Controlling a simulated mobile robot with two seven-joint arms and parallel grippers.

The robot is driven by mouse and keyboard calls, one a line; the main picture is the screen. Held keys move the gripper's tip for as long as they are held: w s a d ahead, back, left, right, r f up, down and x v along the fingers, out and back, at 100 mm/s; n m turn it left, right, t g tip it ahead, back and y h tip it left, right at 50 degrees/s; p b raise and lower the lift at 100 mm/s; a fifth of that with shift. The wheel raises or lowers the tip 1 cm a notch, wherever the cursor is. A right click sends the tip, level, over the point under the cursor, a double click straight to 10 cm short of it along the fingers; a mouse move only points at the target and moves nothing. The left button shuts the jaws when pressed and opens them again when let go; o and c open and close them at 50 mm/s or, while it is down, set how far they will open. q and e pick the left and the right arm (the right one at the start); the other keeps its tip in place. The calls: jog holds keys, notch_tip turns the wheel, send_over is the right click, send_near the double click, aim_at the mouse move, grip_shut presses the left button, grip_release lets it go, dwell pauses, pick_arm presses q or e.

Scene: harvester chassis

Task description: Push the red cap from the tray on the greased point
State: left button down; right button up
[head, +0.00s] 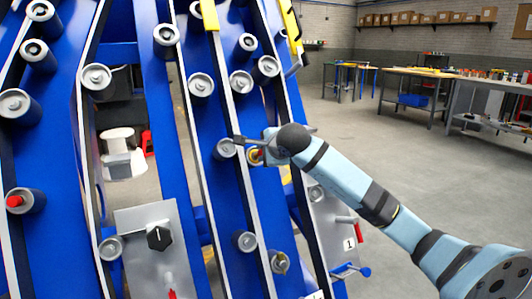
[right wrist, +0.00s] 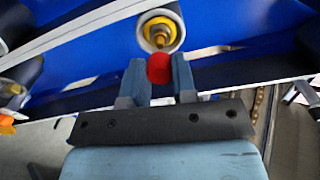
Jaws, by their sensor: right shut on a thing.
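The red cap (right wrist: 159,68) is between the two fingers of my right gripper (right wrist: 159,75) in the right wrist view, and the gripper is shut on it. Just beyond the cap is the greased point (right wrist: 155,24), a grey round fitting with a yellow ring and a yellowish tip. The cap overlaps the tip's lower end in the picture; I cannot tell if they touch. In the head view my right gripper (head: 256,146) is at the blue chassis beside the yellow-ringed point (head: 254,157), partly covering it. I cannot make out the tray. My left gripper is not in view.
The blue chassis (head: 58,150) carries several other grey round points. One at the left has a red cap (head: 14,201). A grey panel with a black knob (head: 159,237) is at the lower middle. Workbenches (head: 415,85) stand at the back right, with clear floor before them.

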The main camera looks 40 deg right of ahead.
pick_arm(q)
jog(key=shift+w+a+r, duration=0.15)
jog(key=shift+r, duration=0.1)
pick_arm(e)
jog(key=shift+w+d+f, duration=0.2)
jog(key=shift+w+f, duration=0.1)
jog(key=shift+w, duration=0.25)
pick_arm(q)
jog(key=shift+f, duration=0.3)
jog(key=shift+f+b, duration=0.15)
jog(key=shift+b, duration=0.25)
dwell(0.6)
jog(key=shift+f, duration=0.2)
pick_arm(e)
jog(key=shift+x, duration=1.15)
jog(key=o, duration=1)
jog(key=shift+c, duration=0.2)
pick_arm(q)
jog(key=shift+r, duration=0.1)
jog(key=p, duration=0.1)
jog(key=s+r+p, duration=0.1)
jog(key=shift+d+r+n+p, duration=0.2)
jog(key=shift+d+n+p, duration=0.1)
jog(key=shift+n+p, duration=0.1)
pick_arm(e)
jog(key=v, duration=1.3)
jog(key=shift+s+r, duration=0.2)
jog(key=shift+s, duration=0.15)
